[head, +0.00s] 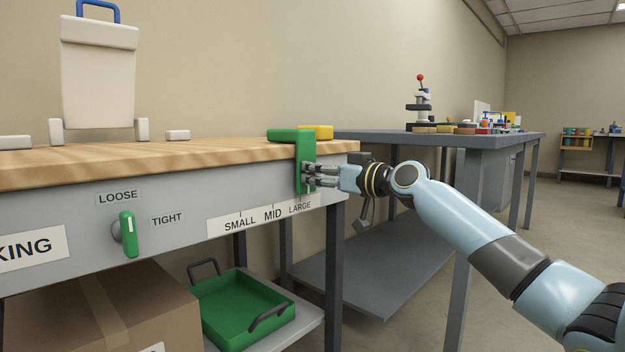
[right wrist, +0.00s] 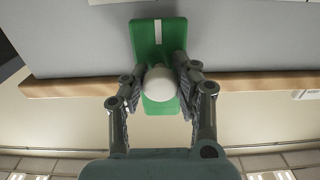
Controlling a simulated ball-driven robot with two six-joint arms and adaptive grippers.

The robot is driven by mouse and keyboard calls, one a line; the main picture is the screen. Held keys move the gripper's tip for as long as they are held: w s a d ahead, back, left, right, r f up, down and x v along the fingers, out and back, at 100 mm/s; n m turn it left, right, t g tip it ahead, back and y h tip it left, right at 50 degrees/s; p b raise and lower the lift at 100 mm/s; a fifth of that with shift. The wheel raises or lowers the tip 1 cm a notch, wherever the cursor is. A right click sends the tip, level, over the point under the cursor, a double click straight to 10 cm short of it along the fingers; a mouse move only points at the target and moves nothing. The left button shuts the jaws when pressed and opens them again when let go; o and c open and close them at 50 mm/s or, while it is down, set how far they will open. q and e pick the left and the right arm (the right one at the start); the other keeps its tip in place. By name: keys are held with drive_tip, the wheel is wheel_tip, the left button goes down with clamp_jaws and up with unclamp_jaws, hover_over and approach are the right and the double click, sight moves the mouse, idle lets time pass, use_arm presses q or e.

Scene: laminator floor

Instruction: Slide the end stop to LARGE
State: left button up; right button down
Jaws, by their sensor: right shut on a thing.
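The green end stop (head: 305,160) sits over the front edge of the wooden-topped bench at its right end. Its lower end is just above the word LARGE on the white scale label (head: 265,217), to the right of SMALL and MID. In the right wrist view the end stop (right wrist: 155,36) shows a white line and a round white knob (right wrist: 160,83). My right gripper (head: 308,175) is shut on this knob, one finger on each side; its fingers (right wrist: 160,80) also show in the right wrist view. My left gripper is not in view.
A yellow piece (head: 316,132) lies on the bench top (head: 200,152) behind the end stop. A green LOOSE/TIGHT knob (head: 128,234) is on the front panel. A green tray (head: 240,310) and a cardboard box (head: 120,310) are below. A grey table (head: 500,142) stands at right.

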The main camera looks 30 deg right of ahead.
drive_tip(key=shift+d, duration=0.2)
drive_tip(key=c, duration=1.4)
unclamp_jaws()
drive_tip(key=shift+c, duration=0.2)
drive_tip(key=o, duration=0.5)
drive_tip(key=shift+d, duration=0.25)
drive_tip(key=shift+a, duration=0.1)
drive_tip(key=shift+s, duration=0.15)
drive_tip(key=shift+v, duration=5.85)
